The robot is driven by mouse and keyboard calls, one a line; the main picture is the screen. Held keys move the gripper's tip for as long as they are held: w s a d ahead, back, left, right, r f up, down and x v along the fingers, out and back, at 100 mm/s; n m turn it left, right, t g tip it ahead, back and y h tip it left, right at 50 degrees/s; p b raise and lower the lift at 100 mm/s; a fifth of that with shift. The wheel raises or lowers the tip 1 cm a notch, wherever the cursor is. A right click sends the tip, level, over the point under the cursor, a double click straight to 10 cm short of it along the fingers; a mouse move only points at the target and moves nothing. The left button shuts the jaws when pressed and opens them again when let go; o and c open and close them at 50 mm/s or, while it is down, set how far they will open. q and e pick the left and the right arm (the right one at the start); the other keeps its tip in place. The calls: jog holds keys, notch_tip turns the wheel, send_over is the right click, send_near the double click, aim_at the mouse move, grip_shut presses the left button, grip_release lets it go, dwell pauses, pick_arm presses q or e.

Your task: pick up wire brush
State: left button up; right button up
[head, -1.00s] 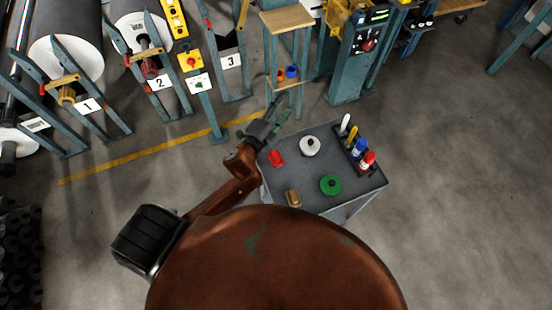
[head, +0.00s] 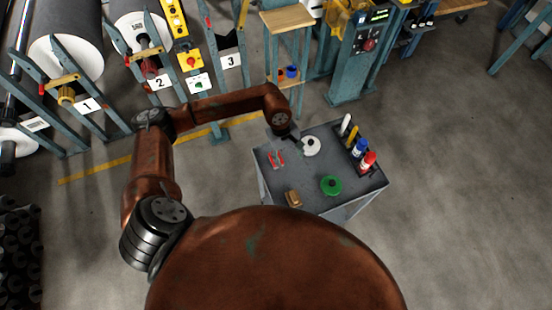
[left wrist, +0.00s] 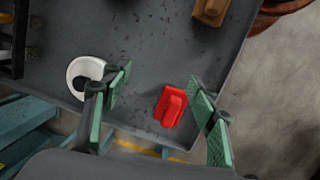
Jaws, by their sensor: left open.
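A small red piece (head: 271,161) with a raised ridge lies on the grey cart top (head: 308,186), near its left edge. A tan-brown block (head: 293,198) lies at the cart's near edge. No bristles show on either, so I cannot tell which is the wire brush. The brown block (left wrist: 210,11) is at the top there.
A white roll (head: 311,146) sits just right of my left gripper, and it shows beside the left pad in the wrist view (left wrist: 76,72). A green roll (head: 330,186) and a dark rack (head: 352,150) with several upright bottles or markers stand farther right.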

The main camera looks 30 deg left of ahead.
pick_arm(q)
jog(key=a, duration=0.2)
jog(key=w+a+y, duration=0.1)
jog(key=a+y, duration=0.1)
jog(key=a, duration=0.1)
jog(key=shift+w+a+m, duration=0.15)
jog(key=shift+a+m, duration=0.15)
jog(key=shift+a+f, duration=0.2)
jog(key=shift+f, duration=0.35)
jog(key=shift+a+f, duration=0.15)
jog(key=shift+f, duration=0.4)
jog(key=shift+d+f, duration=0.1)
jog(key=shift+f, duration=2.6)
jog(key=shift+c, duration=0.6)
jog(key=c, duration=1.4)
jog(key=shift+o, duration=0.2)
jog(key=shift+r, duration=0.1)
